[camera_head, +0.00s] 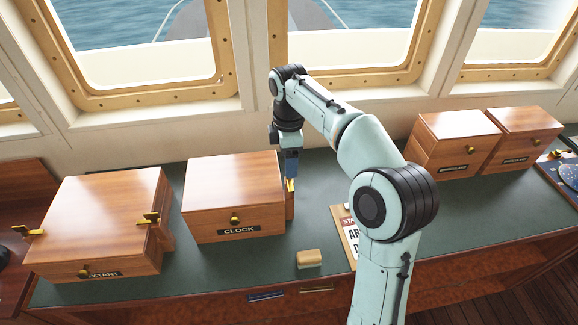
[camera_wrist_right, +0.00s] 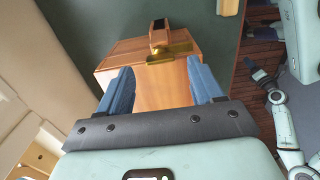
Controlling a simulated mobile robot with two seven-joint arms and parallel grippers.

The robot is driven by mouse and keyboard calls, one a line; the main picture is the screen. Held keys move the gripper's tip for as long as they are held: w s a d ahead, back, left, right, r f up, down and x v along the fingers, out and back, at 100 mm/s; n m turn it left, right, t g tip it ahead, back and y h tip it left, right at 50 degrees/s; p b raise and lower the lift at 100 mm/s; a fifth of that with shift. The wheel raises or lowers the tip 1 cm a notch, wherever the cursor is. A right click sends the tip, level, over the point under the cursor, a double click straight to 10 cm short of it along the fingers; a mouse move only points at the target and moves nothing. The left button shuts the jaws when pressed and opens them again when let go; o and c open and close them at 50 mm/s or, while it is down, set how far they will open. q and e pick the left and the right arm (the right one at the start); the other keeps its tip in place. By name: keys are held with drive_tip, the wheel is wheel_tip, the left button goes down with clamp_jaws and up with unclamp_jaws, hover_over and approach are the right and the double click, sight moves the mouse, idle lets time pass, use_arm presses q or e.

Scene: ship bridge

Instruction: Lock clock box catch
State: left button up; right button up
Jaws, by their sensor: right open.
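The clock box (camera_head: 225,197), a closed wooden box with a brass knob and a "CLOCK" plate, stands on the green counter. Its brass catch (camera_head: 291,185) is on its right side, partly hidden by my gripper in the head view. In the right wrist view the catch (camera_wrist_right: 170,52) lies across the side of the box (camera_wrist_right: 158,86), by a small wooden block (camera_wrist_right: 158,36). My right gripper (camera_head: 291,172) points down just above the catch. In the wrist view its blue fingers (camera_wrist_right: 162,88) are spread, with nothing held between them. My left gripper is not in view.
The sextant box (camera_head: 95,215) with brass catches stands to the left. Two more wooden boxes (camera_head: 455,142) (camera_head: 522,138) stand at the right. A small wooden block (camera_head: 308,258) and a sign (camera_head: 349,232) lie on the counter (camera_head: 200,278) in front. Windows rise behind.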

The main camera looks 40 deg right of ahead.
drive_tip(key=shift+f, duration=1.7)
drive_tip(key=c, duration=1.1)
drive_tip(key=shift+o, duration=0.2)
